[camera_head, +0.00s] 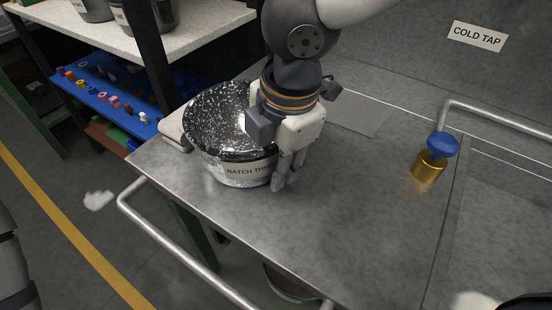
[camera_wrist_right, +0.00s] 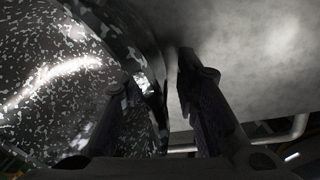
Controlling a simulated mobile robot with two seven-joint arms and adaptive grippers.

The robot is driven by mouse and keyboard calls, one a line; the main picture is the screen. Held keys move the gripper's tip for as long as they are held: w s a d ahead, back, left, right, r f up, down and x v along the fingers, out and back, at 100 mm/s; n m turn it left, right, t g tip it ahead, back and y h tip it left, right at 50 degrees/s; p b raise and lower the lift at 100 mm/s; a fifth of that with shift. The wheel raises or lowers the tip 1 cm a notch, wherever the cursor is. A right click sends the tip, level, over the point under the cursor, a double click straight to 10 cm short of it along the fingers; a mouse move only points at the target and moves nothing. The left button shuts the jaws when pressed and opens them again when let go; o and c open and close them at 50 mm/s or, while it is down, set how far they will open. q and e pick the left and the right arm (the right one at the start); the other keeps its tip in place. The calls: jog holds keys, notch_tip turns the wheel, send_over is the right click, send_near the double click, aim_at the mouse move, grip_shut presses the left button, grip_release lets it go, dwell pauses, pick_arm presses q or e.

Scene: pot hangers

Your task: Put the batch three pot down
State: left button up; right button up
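In the right wrist view the speckled pot wall (camera_wrist_right: 50,80) fills the left, behind one finger. My left gripper is not in view.
A brass tap with a blue knob (camera_head: 442,144) stands at the right by a sink. A rail (camera_head: 180,255) runs along the bench front. The bench between pot and tap is clear.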

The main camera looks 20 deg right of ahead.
notch_tip(320, 180, up, 12)
jog(key=s, duration=0.1)
jog(key=shift+s+d, duration=0.35)
jog(key=shift+s, duration=0.05)
